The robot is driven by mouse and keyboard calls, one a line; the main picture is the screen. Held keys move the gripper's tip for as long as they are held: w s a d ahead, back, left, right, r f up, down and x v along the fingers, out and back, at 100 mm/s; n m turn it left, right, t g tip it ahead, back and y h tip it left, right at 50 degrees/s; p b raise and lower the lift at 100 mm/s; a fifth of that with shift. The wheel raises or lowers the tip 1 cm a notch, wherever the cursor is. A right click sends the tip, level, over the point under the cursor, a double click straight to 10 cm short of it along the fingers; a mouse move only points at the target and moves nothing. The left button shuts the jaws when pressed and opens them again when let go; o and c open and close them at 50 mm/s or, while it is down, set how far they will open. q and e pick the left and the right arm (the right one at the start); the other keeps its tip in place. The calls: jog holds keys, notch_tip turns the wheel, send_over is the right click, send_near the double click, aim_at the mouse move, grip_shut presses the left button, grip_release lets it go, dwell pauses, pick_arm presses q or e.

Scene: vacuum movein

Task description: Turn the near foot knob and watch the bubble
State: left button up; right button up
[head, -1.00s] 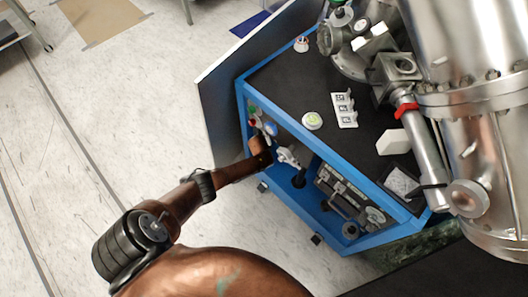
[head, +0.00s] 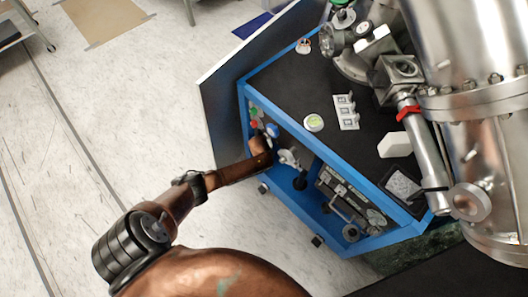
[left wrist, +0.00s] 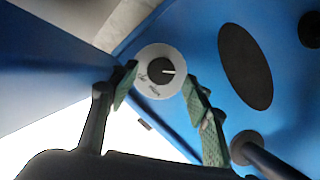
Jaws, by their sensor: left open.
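A black knob (left wrist: 161,71) with a white pointer line sits on a round pale dial plate with markings, on a blue panel in the left wrist view. My left gripper (left wrist: 160,76) is open, with its green-padded fingers on either side of the dial. I cannot tell whether they touch the knob. A round bubble level (head: 313,122) with a yellow-green centre lies on the black top. Its bubble is too small to read. My right gripper is not in view.
The blue-framed cart (head: 352,165) carries a large steel vessel (head: 465,60) and piping at right. A white triple-switch block (head: 346,111) lies beside the level. Coloured buttons (head: 254,124) are close to my left wrist.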

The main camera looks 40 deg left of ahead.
pick_arm(q)
jog(key=shift+v, duration=2.75)
jog(key=shift+d, duration=0.15)
jog(key=shift+c, duration=0.2)
